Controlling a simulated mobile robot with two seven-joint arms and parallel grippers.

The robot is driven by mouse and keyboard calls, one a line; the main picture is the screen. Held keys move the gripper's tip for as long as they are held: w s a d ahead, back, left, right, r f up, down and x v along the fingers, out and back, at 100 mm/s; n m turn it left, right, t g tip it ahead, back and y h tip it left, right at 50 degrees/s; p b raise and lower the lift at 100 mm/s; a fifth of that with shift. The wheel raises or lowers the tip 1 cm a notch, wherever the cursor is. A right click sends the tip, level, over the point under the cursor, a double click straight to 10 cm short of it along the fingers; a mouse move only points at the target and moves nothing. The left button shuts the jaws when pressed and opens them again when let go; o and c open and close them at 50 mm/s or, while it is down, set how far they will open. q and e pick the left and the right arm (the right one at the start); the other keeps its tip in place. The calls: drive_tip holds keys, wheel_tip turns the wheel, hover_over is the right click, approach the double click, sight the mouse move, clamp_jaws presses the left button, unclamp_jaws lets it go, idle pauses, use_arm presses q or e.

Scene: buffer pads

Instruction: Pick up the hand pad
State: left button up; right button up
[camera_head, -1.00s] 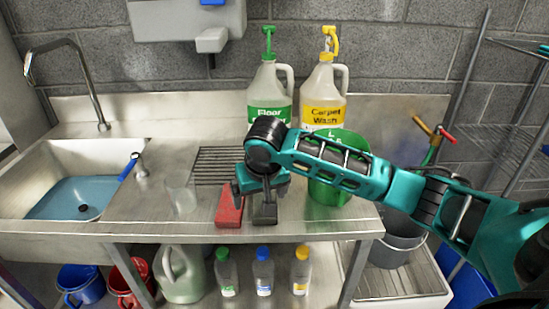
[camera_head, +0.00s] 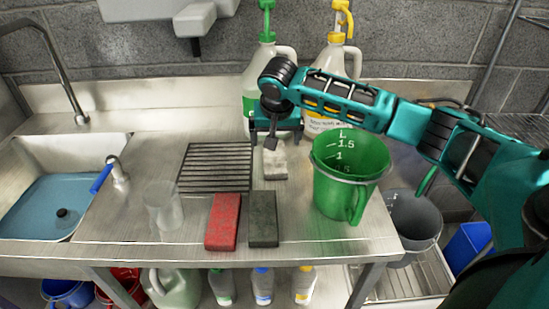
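Three block-like pads are on the steel counter. A red pad (camera_head: 223,222) and a dark grey pad (camera_head: 263,219) lie side by side near the front edge. A smaller whitish pad (camera_head: 274,162) lies farther back, right of the black rack. My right arm reaches in from the right, and its gripper (camera_head: 271,141) is just above and behind the whitish pad. A dark part of the gripper points down at that pad; I cannot tell whether they touch. The gripper's opening is not clear. The red and dark grey pads are clear of it. My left gripper is not in view.
A green measuring jug (camera_head: 345,175) stands right of the pads, below my forearm. Two pump bottles (camera_head: 250,85) stand behind the gripper, partly covered by my arm. A clear cup (camera_head: 163,207) stands left of the red pad. The sink (camera_head: 50,165) is at the left.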

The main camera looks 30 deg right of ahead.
sight(275, 157)
drive_tip(key=x, duration=0.3)
drive_tip(key=shift+f, duration=0.1)
drive_tip(key=x, duration=0.5)
drive_tip(key=shift+s+a+f+b, duration=0.1)
drive_tip(key=shift+a+f+b, duration=0.05)
drive_tip(key=shift+f+b, duration=0.15)
drive_tip(key=shift+r, duration=0.1)
drive_tip(key=c, duration=1.2)
